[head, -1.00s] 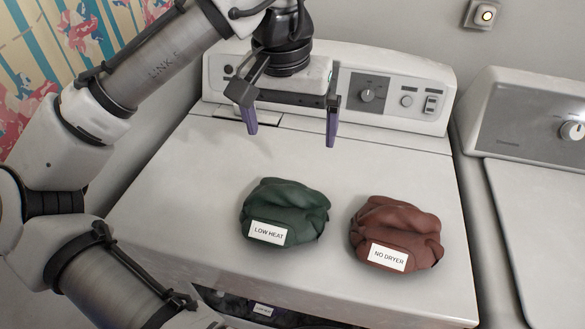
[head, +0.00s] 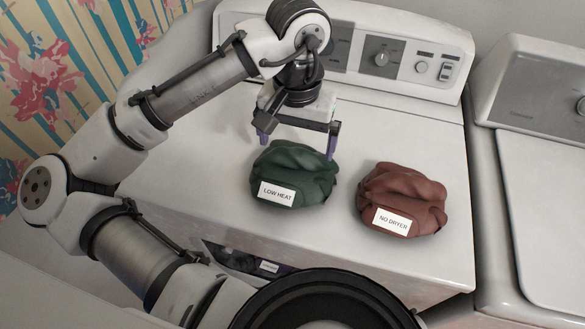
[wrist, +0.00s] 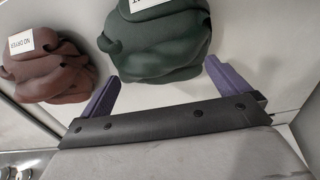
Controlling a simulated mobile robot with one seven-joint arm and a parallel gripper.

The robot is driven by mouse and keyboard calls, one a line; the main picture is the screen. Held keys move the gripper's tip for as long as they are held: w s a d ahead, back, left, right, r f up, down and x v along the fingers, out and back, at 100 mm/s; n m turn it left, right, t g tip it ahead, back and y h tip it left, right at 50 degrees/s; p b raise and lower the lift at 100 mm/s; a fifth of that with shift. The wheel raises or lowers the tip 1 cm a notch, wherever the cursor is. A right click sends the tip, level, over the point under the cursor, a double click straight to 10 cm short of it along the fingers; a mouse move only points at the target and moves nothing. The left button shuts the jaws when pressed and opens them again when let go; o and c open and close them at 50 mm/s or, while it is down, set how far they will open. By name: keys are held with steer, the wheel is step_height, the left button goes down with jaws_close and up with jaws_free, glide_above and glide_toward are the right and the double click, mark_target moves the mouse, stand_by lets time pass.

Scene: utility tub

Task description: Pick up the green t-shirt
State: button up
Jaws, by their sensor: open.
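The green t-shirt (head: 291,166) is a folded bundle on top of the white machine, with a white "LOW HEAT" label on its front. It also shows in the wrist view (wrist: 165,47), ahead of the fingers. My gripper (head: 298,145) is open and empty, with its purple fingers apart at the back edge of the shirt. In the wrist view my gripper (wrist: 165,85) has the shirt roughly between and beyond its fingertips. I cannot tell whether the fingers touch it.
A red-brown bundle labelled "NO DRYER" (head: 403,196) lies just right of the green shirt, with a narrow gap between. The control panel (head: 400,58) rises behind. A second white machine (head: 535,130) stands at the right. The machine top is clear left of the shirt.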

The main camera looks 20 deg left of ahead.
steer(key=shift+f, duration=1.25)
steer(key=c, duration=1.3)
steer(key=shift+r, duration=0.1)
